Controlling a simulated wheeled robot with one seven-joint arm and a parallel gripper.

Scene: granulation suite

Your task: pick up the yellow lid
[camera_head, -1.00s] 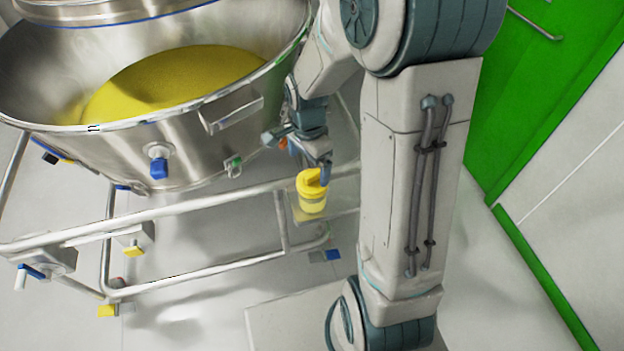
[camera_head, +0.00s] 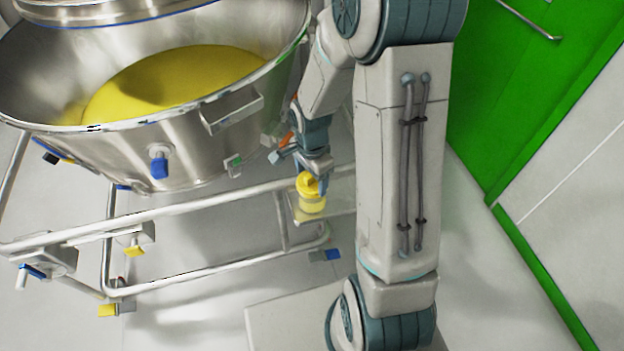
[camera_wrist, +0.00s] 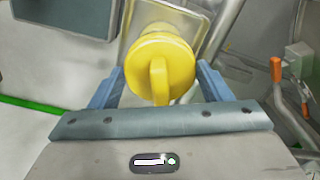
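The yellow lid (camera_head: 308,184) sits on a pale yellow jar (camera_head: 312,204), which stands on a small metal shelf beside the steel bowl. In the wrist view the lid (camera_wrist: 160,68) is a round yellow disc with a raised grip bar across it. My gripper (camera_wrist: 158,88) is open, with one blue finger on each side of the lid and a visible gap to it. In the head view my gripper (camera_head: 314,174) is right above and beside the lid. The jar is mostly hidden under the lid in the wrist view.
A large steel bowl (camera_head: 190,135) with yellow powder stands left of the shelf (camera_head: 340,192). Its tubular frame (camera_head: 190,208) runs below. Orange-handled fittings (camera_wrist: 276,70) show at right in the wrist view. A green door (camera_head: 500,90) is at the right.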

